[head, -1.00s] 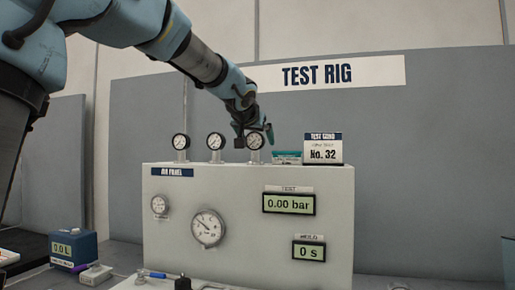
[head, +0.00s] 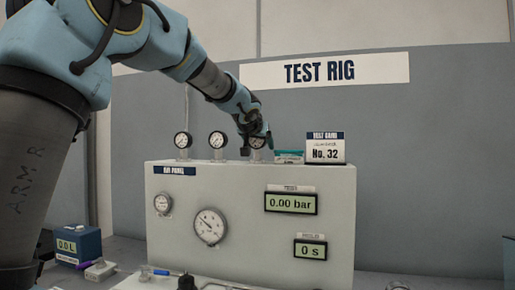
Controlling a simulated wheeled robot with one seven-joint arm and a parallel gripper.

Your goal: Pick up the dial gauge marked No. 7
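Three small round dial gauges stand in a row on top of the white test rig cabinet: a left one (head: 183,140), a middle one (head: 217,140) and a right one (head: 258,142). No number can be read on any of them. My gripper (head: 256,144) is at the right gauge and covers part of it. One finger shows on each side of that gauge, but I cannot tell whether they touch it. The right gauge still appears to be on the cabinet top.
A teal-lidded box (head: 290,157) and a card marked No. 32 (head: 325,148) stand just right of my gripper. The cabinet front (head: 250,240) carries two larger dials and two displays. A blue box (head: 78,244) stands at the left.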

